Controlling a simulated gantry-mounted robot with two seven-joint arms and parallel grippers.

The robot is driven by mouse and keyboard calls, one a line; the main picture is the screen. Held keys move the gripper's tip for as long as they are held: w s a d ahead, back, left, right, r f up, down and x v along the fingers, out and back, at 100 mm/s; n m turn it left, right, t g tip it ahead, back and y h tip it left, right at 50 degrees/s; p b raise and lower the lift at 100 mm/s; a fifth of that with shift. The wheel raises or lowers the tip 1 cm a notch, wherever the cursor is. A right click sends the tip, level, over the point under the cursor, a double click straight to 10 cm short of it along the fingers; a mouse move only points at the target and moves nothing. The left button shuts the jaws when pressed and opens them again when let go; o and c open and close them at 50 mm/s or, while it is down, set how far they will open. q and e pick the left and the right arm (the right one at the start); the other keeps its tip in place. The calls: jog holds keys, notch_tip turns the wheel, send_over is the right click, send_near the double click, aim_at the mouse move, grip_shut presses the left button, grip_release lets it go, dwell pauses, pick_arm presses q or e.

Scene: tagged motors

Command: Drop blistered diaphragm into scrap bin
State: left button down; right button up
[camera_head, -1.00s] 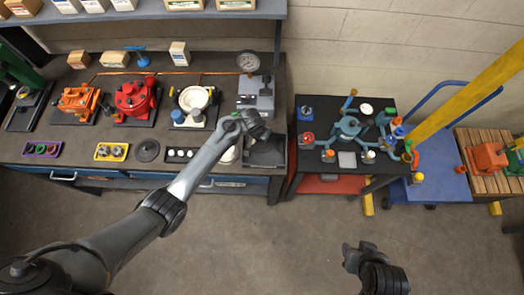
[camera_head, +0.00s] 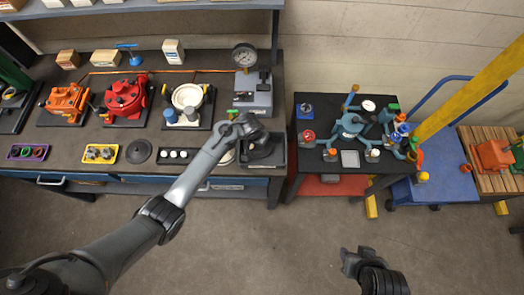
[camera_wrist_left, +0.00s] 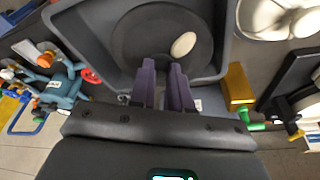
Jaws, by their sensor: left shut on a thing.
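A dark round diaphragm (camera_wrist_left: 152,35) with a pale oval blister (camera_wrist_left: 183,44) shows at my left fingertips in the left wrist view. My left gripper (camera_wrist_left: 163,75) is shut on its near edge. The grey scrap bin (camera_wrist_left: 88,42) has walls around the disc in that view; I cannot tell whether the disc touches its floor. In the head view, my left gripper (camera_head: 262,146) is over the bin (camera_head: 268,169) at the bench's right end, and the wrist partly hides the disc. My right gripper (camera_head: 352,262) is over the floor, apart from everything; its jaw opening is unclear.
A gauge stand (camera_head: 253,95) is behind the bin. A white-topped pump (camera_head: 187,102), a red pump (camera_head: 124,97) and a dark disc (camera_head: 139,151) lie left on the bench. A black cart (camera_head: 300,163) with a blue valve assembly (camera_head: 350,124) stands right, across a gap.

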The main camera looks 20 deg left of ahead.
pick_arm(q)
jog(key=c, duration=1)
grip_release()
jog(key=shift+r, duration=0.1)
jog(key=p+v, duration=0.1)
jog(key=v, duration=0.9)
jog(key=shift+r, duration=0.3)
jog(key=shift+s, duration=0.15)
